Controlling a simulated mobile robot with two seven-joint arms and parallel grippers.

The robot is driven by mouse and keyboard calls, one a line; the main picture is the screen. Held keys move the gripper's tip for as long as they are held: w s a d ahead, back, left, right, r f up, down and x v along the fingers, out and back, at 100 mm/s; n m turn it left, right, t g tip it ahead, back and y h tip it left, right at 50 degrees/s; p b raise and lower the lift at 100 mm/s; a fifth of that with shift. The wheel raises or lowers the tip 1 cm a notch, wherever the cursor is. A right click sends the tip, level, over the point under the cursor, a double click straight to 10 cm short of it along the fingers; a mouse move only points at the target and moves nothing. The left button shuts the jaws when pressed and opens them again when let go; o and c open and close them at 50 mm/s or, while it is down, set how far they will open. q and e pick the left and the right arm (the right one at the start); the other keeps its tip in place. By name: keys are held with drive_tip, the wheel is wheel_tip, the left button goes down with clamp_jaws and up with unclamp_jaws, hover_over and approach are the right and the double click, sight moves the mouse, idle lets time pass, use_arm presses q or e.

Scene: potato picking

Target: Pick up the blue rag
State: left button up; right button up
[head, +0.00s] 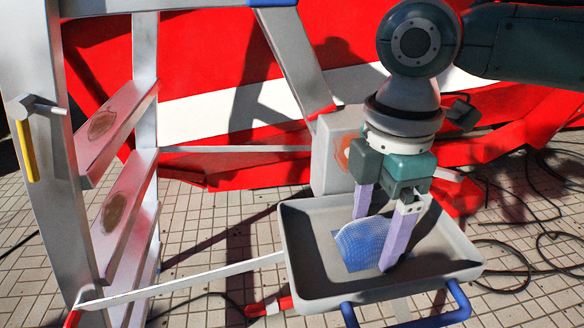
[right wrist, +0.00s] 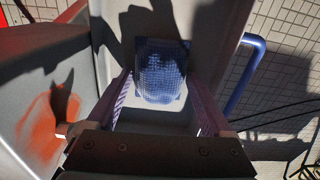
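The blue rag (head: 364,244) lies in the grey tray (head: 300,262) of a ladder. Its surface has a fine grid pattern and its far edge looks pale. My right gripper (head: 376,241) reaches down into the tray from above with its two purple fingers apart, one on each side of the rag in the head view. In the right wrist view the rag (right wrist: 162,70) shows ahead, between and beyond the open fingertips (right wrist: 160,85). I cannot tell whether a finger touches it. My left gripper is not in view.
The ladder (head: 60,150) with stained steps stands on the left. A grey box (head: 335,150) is behind the tray. Blue tube handles (head: 455,305) are at its front. Black cables (head: 520,250) lie on the tiled floor at right. A red and white surface (head: 220,100) is behind.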

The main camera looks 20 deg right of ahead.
sight(375, 227)
drive_tip(key=c, duration=1)
drive_tip(key=shift+o, duration=0.2)
drive_tip(key=shift+r, duration=0.15)
wheel_tip(375, 227, up, 20)
drive_tip(key=p, duration=0.3)
drive_tip(key=shift+p, duration=0.35)
